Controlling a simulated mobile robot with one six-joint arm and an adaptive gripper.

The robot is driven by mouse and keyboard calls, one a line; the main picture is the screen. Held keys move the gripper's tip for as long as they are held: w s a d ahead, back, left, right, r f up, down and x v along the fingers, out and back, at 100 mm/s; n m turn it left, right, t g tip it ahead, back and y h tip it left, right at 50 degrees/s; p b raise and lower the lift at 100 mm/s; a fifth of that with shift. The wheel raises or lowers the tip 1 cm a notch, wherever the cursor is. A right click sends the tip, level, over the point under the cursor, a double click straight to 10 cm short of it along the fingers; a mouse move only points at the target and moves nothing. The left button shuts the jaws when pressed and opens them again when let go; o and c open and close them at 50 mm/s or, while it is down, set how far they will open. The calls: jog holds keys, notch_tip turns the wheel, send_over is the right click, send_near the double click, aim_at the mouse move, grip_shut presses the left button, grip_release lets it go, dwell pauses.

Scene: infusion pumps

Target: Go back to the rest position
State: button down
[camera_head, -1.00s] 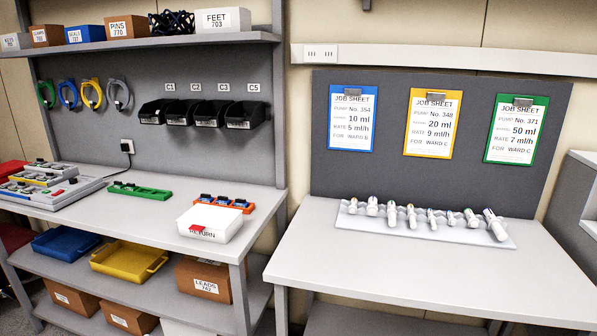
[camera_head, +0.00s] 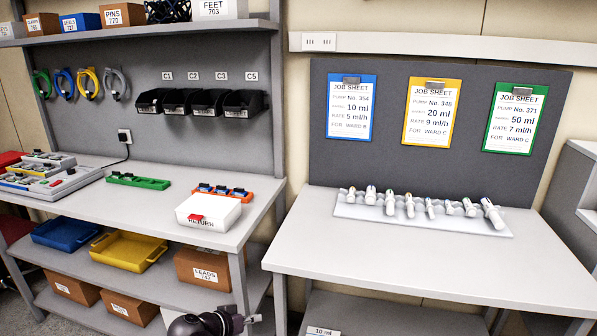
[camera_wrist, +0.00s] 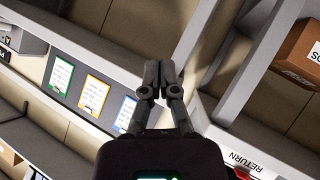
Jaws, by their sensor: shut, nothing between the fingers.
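My gripper (camera_wrist: 157,78) points up the middle of the wrist view, with its two fingers together and nothing between them. In the head view part of my dark arm and gripper (camera_head: 235,320) shows at the bottom edge, below the front of the tables. The gripper is apart from everything around it. The wrist view looks tilted across the benches and the job sheets.
The right table (camera_head: 400,267) has a clear front and a rack of syringes (camera_head: 420,220) at its back. The left bench (camera_head: 100,208) holds a white return tray (camera_head: 208,212), an orange holder (camera_head: 245,194) and a green holder (camera_head: 138,181). Blue (camera_head: 66,233) and yellow (camera_head: 128,251) trays sit below.

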jog(key=d+f+n+g+y, duration=0.1)
jog(key=d+f+g+y, duration=0.35)
jog(key=d, duration=0.95)
jog(key=d+f+n+g+y, duration=0.1)
jog(key=d+f+g+y, duration=0.35)
jog(key=d, duration=0.95)
notch_tip(320, 180, up, 19)
jog(key=p, duration=1.9)
jog(key=shift+h, duration=0.4)
jog(key=shift+s+f, duration=0.1)
